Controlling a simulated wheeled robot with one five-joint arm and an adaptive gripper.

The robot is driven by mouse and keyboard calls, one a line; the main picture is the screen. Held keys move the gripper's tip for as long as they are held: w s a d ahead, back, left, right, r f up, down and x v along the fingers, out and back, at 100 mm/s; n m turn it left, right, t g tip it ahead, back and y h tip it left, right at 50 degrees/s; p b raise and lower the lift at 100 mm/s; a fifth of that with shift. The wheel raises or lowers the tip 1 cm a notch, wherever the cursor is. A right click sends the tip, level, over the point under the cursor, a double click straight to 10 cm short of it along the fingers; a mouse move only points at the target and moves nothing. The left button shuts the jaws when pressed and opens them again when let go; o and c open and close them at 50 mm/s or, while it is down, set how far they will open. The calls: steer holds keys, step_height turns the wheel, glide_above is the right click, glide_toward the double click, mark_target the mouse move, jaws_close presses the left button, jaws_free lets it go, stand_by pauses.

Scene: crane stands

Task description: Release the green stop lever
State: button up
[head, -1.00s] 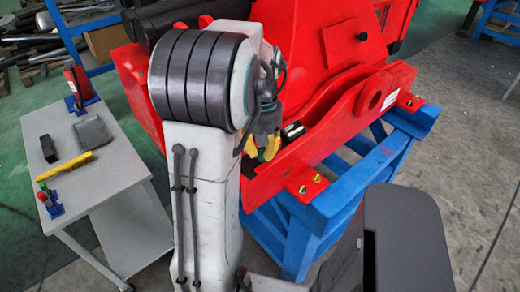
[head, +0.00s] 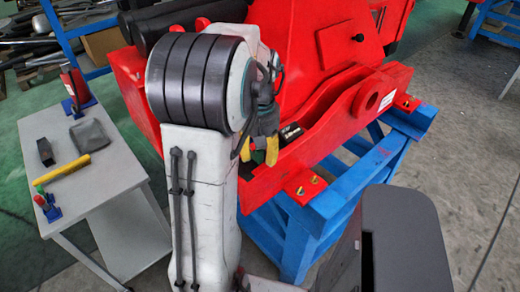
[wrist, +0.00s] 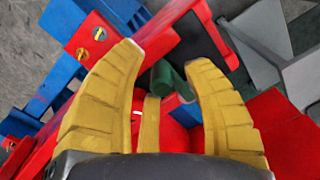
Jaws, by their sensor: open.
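The green stop lever (wrist: 176,80) shows in the wrist view as a short dark green bar with a rounded end. It lies between the tips of my gripper (wrist: 165,58), nearer the right finger. My gripper is open, with its yellow fingers on both sides of the lever, and I cannot tell if either touches it. In the head view my gripper (head: 259,152) is partly hidden behind my arm, beside the red crane part (head: 350,115). The lever cannot be made out there.
The red part rests on a blue stand (head: 330,205) with bolts close to my gripper. A grey table (head: 100,170) at left carries a yellow-handled tool (head: 62,171) and other items.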

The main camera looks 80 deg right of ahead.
step_height(320, 180, up, 12)
stand_by(0.6)
stand_by(0.9)
